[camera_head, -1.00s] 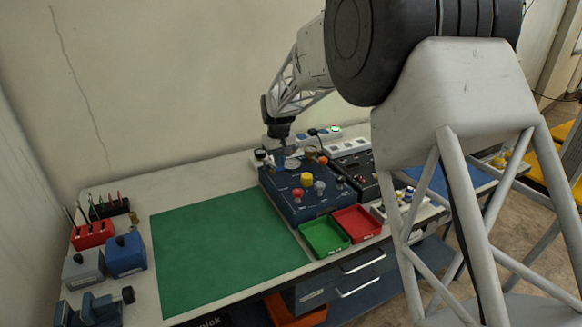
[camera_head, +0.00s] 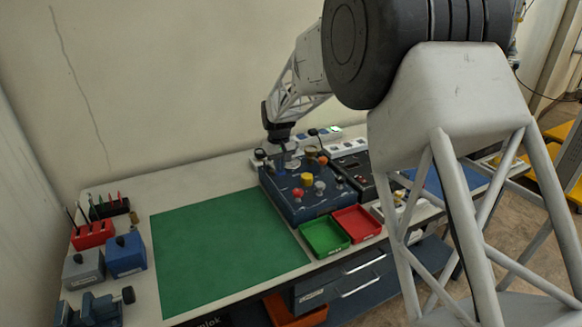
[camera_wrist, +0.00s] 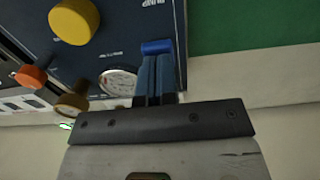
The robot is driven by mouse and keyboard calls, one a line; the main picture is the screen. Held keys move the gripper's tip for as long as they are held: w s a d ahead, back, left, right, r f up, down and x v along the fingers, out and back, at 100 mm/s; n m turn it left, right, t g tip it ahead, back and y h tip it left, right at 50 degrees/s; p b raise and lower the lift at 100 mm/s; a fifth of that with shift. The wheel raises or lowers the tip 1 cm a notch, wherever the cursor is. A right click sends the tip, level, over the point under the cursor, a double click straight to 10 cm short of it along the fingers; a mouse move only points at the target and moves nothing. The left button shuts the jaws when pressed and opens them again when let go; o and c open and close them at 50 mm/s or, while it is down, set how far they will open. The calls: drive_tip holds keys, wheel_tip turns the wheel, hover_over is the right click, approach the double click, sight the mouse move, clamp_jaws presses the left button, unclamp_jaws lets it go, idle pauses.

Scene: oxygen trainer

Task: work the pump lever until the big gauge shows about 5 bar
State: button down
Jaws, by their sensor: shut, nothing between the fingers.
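The blue trainer box (camera_head: 300,208) stands on the bench with knobs on its top. In the wrist view, a blue cylinder-like piece (camera_wrist: 157,46), seemingly the pump lever's end, lies just beyond my fingertips, below the "PUMP" lettering. My gripper (camera_wrist: 156,62) is shut and empty, its tips at or very near this piece; I cannot tell whether they touch. In the head view my gripper (camera_head: 280,162) is over the box's back left part. A round white-faced gauge (camera_wrist: 118,82) is beside my fingers, partly hidden by my gripper; its reading is too small to tell.
A yellow knob (camera_wrist: 75,20), an orange knob (camera_wrist: 32,77) and a brass-coloured knob (camera_wrist: 72,102) stick up near the gauge. A green tray (camera_head: 325,236) and a red tray (camera_head: 357,223) stand in front of the box. The green mat (camera_head: 225,250) to the left is clear.

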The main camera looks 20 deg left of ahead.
drive_tip(key=shift+f, duration=1.05)
drive_tip(key=shift+r, duration=1.95)
